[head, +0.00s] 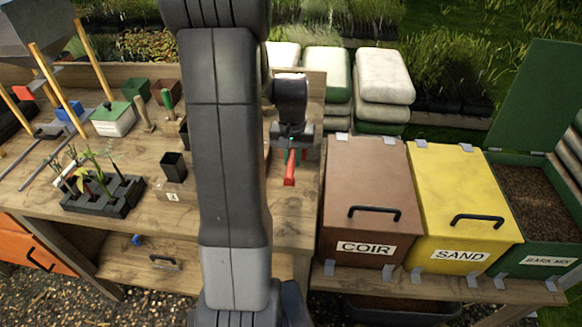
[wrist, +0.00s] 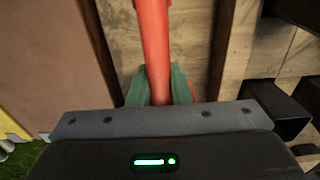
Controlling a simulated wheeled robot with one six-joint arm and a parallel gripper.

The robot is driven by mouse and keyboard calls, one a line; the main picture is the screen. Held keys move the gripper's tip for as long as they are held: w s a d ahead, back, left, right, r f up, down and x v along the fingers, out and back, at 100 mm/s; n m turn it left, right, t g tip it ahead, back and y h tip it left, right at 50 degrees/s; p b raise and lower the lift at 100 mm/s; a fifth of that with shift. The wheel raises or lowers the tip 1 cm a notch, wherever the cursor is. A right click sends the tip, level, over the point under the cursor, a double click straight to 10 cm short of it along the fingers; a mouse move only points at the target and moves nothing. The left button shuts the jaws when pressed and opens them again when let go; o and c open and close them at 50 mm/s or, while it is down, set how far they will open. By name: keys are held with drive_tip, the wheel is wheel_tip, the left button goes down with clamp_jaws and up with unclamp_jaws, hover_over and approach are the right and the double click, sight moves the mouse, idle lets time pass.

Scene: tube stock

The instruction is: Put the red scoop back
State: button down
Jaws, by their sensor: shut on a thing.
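My gripper (head: 291,140) is over the right end of the wooden bench and shut on the red scoop (head: 290,168). In the wrist view the scoop's long red handle (wrist: 153,40) runs up from between the green finger pads (wrist: 156,88). The scoop's far end is outside the wrist view, and my gripper covers part of the scoop. The brown COIR bin (head: 368,190) stands just right of the scoop with its lid shut.
The yellow SAND bin (head: 462,200) is shut. The green BARK MIX bin (head: 540,200) has its lid up. A black seedling tray (head: 103,198), a small black pot (head: 173,165) and a green-lidded box (head: 112,119) stand on the bench. My arm hides the bench's middle.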

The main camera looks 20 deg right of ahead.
sight(292, 155)
drive_tip(key=shift+f+p, duration=0.3)
drive_tip(key=shift+f, duration=2.55)
drive_tip(key=shift+f, duration=0.1)
drive_tip(key=c, duration=1.3)
unclamp_jaws()
wheel_tip(292, 155, up, 12)
drive_tip(key=shift+s+a+r+b, duration=0.1)
drive_tip(key=shift+s+b, duration=0.05)
drive_tip(key=shift+b, duration=0.3)
drive_tip(key=f, duration=1.2)
drive_tip(key=shift+w+f, duration=0.2)
drive_tip(key=shift+f, duration=0.2)
drive_tip(key=shift+r+p, duration=0.4)
drive_tip(key=shift+r, duration=0.6)
